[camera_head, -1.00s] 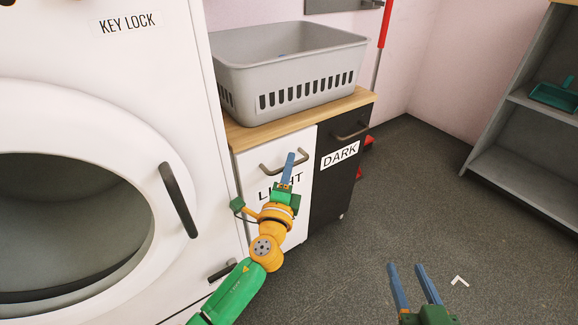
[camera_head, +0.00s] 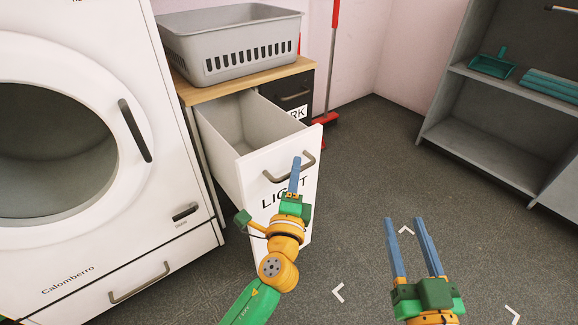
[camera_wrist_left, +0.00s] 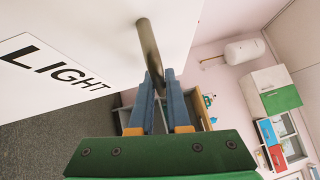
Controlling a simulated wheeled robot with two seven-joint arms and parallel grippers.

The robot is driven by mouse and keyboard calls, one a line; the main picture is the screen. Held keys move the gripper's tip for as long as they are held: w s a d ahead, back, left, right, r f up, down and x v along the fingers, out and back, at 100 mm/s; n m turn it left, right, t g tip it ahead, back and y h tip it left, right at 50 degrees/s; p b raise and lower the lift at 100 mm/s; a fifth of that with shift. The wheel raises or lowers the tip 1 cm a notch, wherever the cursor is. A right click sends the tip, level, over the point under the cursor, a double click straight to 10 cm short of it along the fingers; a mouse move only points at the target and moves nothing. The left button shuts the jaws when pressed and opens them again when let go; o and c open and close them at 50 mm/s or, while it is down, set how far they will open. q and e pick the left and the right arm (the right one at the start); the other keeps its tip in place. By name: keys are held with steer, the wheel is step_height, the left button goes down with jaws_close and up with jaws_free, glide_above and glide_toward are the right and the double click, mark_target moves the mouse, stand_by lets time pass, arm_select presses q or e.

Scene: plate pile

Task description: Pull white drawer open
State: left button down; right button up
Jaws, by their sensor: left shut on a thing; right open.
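The white drawer (camera_head: 249,178), labelled LIGHT, stands pulled well out of the cabinet, and its grey inside shows. Its metal bar handle (camera_head: 277,177) is on the upper front. My left gripper (camera_head: 296,163) is shut on the handle, and in the left wrist view the handle (camera_wrist_left: 149,50) runs between its blue fingers (camera_wrist_left: 159,85). Part of the label is hidden behind the left gripper. My right gripper (camera_head: 404,222) is open and empty above the floor at the right.
The dark drawer (camera_head: 293,91) beside it is shut. A grey basket (camera_head: 233,45) stands on the wooden top (camera_head: 199,94). A white washing machine (camera_head: 98,130) is at the left, grey shelves (camera_head: 475,133) at the right. A red broom (camera_head: 326,118) leans at the wall. Floor between is clear.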

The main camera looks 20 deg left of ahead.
arm_select(q)
steer(key=shift+s+d, duration=0.55)
steer(key=shift+d, duration=0.15)
arm_select(e)
steer(key=shift+s+d+r, duration=0.25)
steer(key=shift+d+r, duration=0.05)
steer(key=shift+r, duration=0.1)
arm_select(q)
steer(key=c, duration=0.9)
jaws_free()
steer(key=s+f, duration=0.1)
steer(key=s, duration=0.6)
steer(key=shift+d, duration=0.4)
arm_select(e)
steer(key=shift+s+r+t, duration=0.1)
steer(key=shift+r+t, duration=0.45)
steer(key=shift+t, duration=0.05)
steer(key=shift+s, duration=0.1)
